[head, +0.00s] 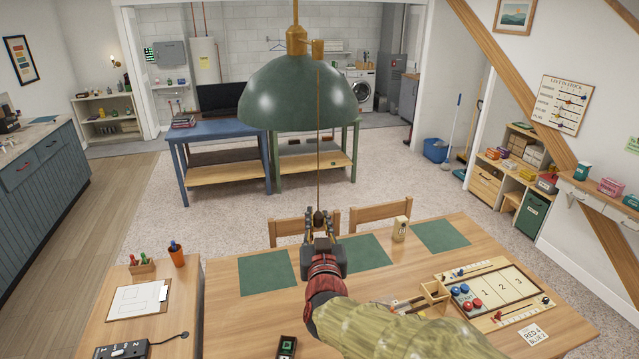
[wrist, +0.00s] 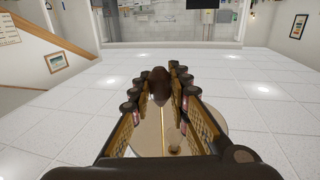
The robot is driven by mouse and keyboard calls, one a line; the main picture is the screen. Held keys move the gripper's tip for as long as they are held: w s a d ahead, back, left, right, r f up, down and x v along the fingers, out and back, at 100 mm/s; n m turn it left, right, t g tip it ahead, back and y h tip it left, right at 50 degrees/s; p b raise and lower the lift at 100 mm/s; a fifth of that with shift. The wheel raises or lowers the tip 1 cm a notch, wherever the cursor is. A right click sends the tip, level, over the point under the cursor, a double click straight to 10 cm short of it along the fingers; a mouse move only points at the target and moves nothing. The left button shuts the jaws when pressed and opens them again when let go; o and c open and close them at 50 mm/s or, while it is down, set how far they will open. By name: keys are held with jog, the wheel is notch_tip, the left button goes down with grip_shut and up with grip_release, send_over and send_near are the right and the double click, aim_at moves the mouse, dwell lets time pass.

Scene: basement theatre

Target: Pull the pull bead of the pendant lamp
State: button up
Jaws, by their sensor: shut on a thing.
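The pendant lamp (head: 297,95) has a dark green dome shade and hangs from a brass stem above the table. Its thin pull cord hangs down in front of the shade to the dark brown pull bead (head: 319,217). My gripper (head: 320,232) points upward over the table, below the lamp, and is shut on the bead. In the wrist view, the bead (wrist: 160,80) sits between the fingertips of my gripper (wrist: 155,88). The cord and a pale round shape, seemingly the lamp, show between and behind the fingers.
A side surface at left holds a clipboard (head: 138,299) and an orange pen cup (head: 177,257). The air around the lamp looks clear.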

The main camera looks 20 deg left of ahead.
jog(key=shift+r, duration=0.1)
jog(key=shift+r+p, duration=0.45)
jog(key=shift+r, duration=0.25)
jog(key=o, duration=0.9)
jog(key=shift+c, duration=0.2)
jog(key=v, duration=0.8)
dwell(0.5)
